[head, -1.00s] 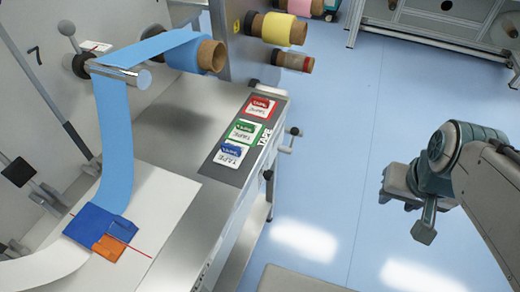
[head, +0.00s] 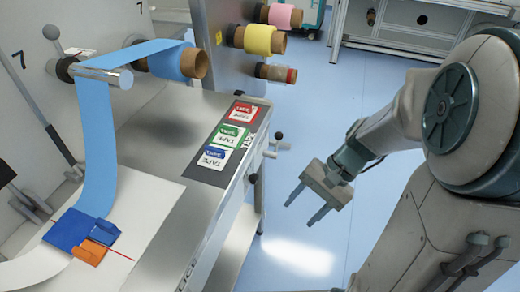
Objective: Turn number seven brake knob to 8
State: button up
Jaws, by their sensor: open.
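A small dark round knob (head: 66,69) sits on the machine's wall at the upper left, at the wall end of the metal roller. My gripper (head: 303,212) is open and empty over the floor, right of the machine's table and well apart from the knob. Its two fingers point down and left.
A blue web runs over the metal roller (head: 108,77) down to the table (head: 150,160). Red, green and blue TAPE cards lie by the table's right edge. Blue, yellow and pink rolls stick out at the top. A small crank (head: 277,145) juts from the table's side. The floor between is clear.

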jog(key=w+f+m+t+y+b, duration=0.1)
jog(key=w+f+m+y+b, duration=0.1)
jog(key=w+f+m+y, duration=0.4)
jog(key=m+t+y+b, duration=0.2)
jog(key=m+t+y, duration=0.3)
jog(key=m+t, duration=0.3)
send_near(257, 180)
jog(key=x, duration=0.8)
jog(key=shift+w+a+f, duration=0.15)
jog(key=shift+w+a, duration=0.15)
jog(key=c, duration=1)
